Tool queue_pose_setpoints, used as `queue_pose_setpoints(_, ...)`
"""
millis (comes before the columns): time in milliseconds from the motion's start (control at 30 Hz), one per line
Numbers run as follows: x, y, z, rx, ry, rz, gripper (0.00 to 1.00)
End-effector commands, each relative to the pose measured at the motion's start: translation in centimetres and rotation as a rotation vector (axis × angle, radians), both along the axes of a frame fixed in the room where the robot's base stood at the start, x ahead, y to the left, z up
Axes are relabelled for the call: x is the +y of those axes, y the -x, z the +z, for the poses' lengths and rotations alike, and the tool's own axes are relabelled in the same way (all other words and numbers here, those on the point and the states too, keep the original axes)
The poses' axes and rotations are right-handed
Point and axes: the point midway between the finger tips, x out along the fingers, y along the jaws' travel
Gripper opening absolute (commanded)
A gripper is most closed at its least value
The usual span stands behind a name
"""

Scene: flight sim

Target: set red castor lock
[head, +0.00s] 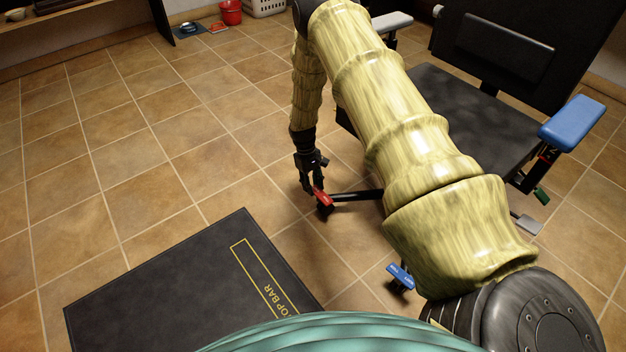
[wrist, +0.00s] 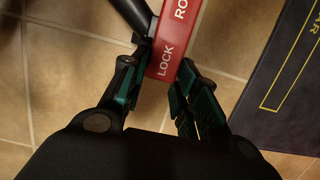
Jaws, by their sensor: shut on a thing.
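The red castor lock (head: 322,197) is a small red pedal at the end of a black chair leg (head: 357,196), low over the tiled floor. In the wrist view the red castor lock (wrist: 178,42) shows white lettering, "LOCK" and the start of another word cut off by the frame edge. My gripper (head: 316,186) reaches down onto it from above. In the wrist view my gripper (wrist: 163,82) has its two fingers on either side of the pedal's LOCK end, shut on it. The castor under the pedal is mostly hidden.
A blue pedal (head: 401,276) marks another castor at the front. A green pedal (head: 541,195) and a grey pedal (head: 528,224) are at right. The chair has a blue armrest (head: 572,123). A dark mat (head: 190,290) lies at front left. Tiled floor at left is clear.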

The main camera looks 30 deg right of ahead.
Motion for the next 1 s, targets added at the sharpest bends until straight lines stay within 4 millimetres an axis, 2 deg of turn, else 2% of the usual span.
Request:
queue_pose_setpoints(400, 0.0, -0.3, -0.9, 0.179, 0.015, 0.000, 0.06)
queue_pose_setpoints(800, 0.0, -0.2, -1.0, 0.197, 0.015, 0.000, 0.06)
queue_pose_setpoints(833, 0.0, -0.2, -1.0, 0.197, 0.015, 0.000, 0.34)
queue_pose_setpoints(933, 0.0, -0.2, -1.0, 0.196, 0.015, 0.000, 0.52)
queue_pose_setpoints(1000, 0.0, -0.2, -1.0, 0.196, 0.015, 0.000, 0.52)
